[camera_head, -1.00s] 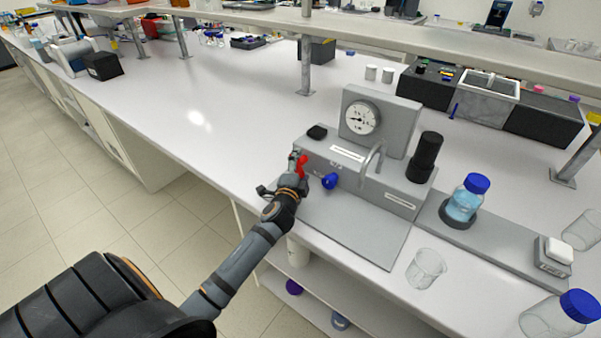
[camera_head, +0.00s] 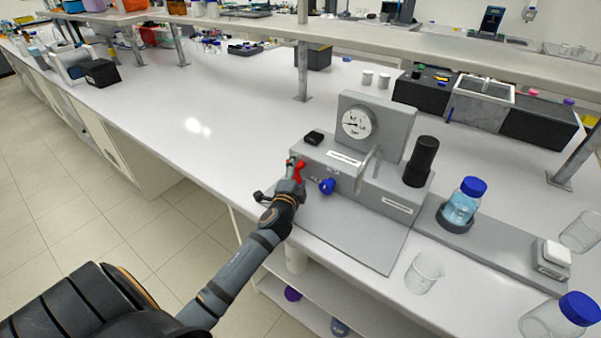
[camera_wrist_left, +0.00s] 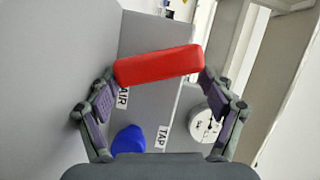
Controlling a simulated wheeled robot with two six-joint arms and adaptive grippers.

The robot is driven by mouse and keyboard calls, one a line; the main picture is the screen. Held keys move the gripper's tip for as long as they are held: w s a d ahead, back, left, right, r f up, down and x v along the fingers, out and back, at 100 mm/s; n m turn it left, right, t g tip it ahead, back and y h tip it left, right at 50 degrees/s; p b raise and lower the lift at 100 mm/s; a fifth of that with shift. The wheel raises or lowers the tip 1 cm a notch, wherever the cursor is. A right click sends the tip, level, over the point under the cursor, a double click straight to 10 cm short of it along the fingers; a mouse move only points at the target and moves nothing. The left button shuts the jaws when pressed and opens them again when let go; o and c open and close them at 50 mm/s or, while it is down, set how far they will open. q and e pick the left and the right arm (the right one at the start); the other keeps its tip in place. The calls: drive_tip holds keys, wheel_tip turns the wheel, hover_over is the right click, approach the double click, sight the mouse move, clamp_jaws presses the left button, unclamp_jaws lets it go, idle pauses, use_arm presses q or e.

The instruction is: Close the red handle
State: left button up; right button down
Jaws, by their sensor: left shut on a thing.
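The red handle (camera_head: 299,173) is on the left end of the grey rig (camera_head: 345,172), near its front. My left gripper (camera_head: 293,179) reaches it from the front left and is shut on it. In the left wrist view the red handle (camera_wrist_left: 158,66) lies slightly tilted across the gap, with a fingertip against each end. The label "AIR" is partly covered below it. My right gripper is not in view.
A blue handle (camera_head: 327,186) sits just right of the red one; it also shows in the wrist view (camera_wrist_left: 128,140), near the "TAP" label. A pressure gauge (camera_head: 356,123), black cylinder (camera_head: 420,161), blue-capped bottle (camera_head: 464,203) and beaker (camera_head: 424,272) stand rightward.

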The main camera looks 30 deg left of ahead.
use_arm(q)
drive_tip(key=shift+a+f, duration=0.1)
drive_tip(key=shift+a, duration=0.2)
